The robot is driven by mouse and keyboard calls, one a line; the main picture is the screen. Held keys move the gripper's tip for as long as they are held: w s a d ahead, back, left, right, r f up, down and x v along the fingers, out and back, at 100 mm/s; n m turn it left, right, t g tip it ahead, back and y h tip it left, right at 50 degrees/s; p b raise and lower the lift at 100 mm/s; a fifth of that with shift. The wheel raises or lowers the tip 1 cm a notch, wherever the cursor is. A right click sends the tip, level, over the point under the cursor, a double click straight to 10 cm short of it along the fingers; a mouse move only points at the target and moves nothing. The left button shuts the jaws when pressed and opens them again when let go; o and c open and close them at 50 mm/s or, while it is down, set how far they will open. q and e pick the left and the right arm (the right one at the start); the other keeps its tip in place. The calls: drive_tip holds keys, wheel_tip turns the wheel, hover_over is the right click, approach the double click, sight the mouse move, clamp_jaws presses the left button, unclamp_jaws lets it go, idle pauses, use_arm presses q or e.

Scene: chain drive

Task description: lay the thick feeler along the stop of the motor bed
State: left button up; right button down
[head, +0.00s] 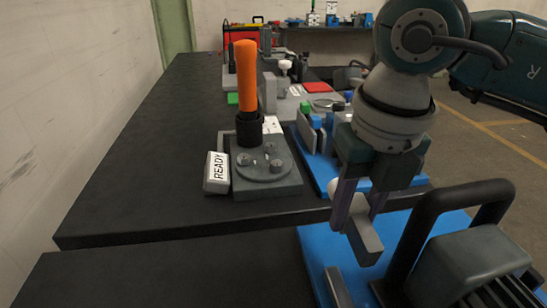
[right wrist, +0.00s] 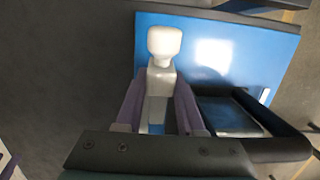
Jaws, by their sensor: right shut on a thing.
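My right gripper (head: 357,212) is shut on a pale grey bar (head: 366,243), which I take to be the thick feeler. In the right wrist view the feeler (right wrist: 161,82) lies between the purple fingers (right wrist: 158,108), with a white knob-like end (right wrist: 164,42) past them. It is held above the blue plate of the motor bed (head: 312,262), which also shows in the right wrist view (right wrist: 228,50). A narrow grey bar (head: 339,288), perhaps the stop, stands on that plate. I cannot tell whether the feeler touches anything. My left gripper is out of view.
A dark motor (head: 465,268) with a black arched handle (head: 420,225) stands close right of the feeler. Behind, the black bench (head: 130,205) carries a grey fixture (head: 265,180) with an orange handle (head: 246,75), a READY block (head: 217,172) and another blue plate (head: 315,165).

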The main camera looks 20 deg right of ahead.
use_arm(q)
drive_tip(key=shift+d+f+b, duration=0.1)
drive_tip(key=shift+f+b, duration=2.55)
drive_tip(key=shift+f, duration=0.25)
use_arm(e)
drive_tip(key=shift+f, duration=3.35)
drive_tip(key=c, duration=0.6)
unclamp_jaws()
drive_tip(key=shift+o, duration=0.8)
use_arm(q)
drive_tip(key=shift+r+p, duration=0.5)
use_arm(e)
drive_tip(key=r, duration=0.3)
drive_tip(key=s+r, duration=0.1)
drive_tip(key=r, duration=0.6)
drive_tip(key=shift+s+a, duration=0.15)
drive_tip(key=shift+s, duration=0.05)
